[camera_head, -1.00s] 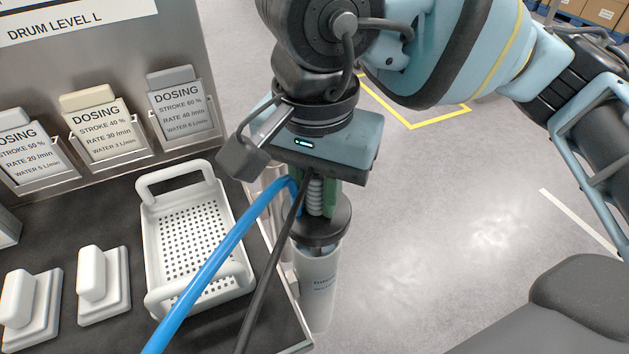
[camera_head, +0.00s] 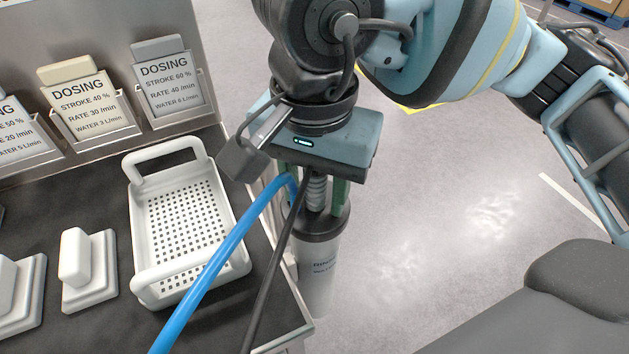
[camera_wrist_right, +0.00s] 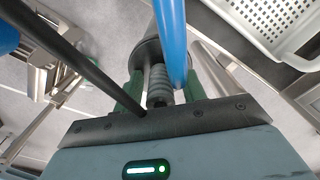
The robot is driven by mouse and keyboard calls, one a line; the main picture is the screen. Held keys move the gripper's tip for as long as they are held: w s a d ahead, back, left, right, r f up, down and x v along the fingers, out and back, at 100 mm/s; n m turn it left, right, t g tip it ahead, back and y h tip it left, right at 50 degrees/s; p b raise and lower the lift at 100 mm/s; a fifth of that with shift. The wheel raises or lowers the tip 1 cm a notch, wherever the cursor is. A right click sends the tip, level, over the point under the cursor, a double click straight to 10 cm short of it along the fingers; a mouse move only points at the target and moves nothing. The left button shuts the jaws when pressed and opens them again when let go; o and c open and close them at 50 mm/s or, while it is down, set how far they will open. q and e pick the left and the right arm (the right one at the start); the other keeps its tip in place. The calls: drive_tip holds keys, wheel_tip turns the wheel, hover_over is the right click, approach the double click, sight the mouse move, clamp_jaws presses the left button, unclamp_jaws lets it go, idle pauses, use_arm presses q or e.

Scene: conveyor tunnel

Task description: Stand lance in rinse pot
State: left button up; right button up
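The lance (camera_head: 317,190) shows as a grey ribbed grip, with a blue hose (camera_head: 222,258) and a black cable (camera_head: 272,275) running toward me. It stands roughly upright at the rinse pot (camera_head: 319,275), a pale labelled cylinder with a dark top, beside the counter. The lance's lower part is hidden. My right gripper (camera_head: 313,203) is just above the pot, its green fingers on either side of the grip with gaps. The ribbed grip also shows between the spread fingers in the right wrist view (camera_wrist_right: 159,84). My left gripper is out of view.
A white perforated basket (camera_head: 147,258) stands on the dark counter (camera_head: 110,325), left of the pot. White blocks (camera_head: 88,270) sit nearer the left. Dosing cards (camera_head: 168,85) stand in holders on the back panel. Open floor lies to the right.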

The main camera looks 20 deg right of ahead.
drive_tip(key=shift+o, duration=0.4)
wheel_tip(320, 180, up, 7)
drive_tip(key=shift+f+p, duration=0.1)
drive_tip(key=shift+p, duration=0.3)
drive_tip(key=shift+r, duration=0.5)
idle(0.5)
drive_tip(key=shift+s+f, duration=0.1)
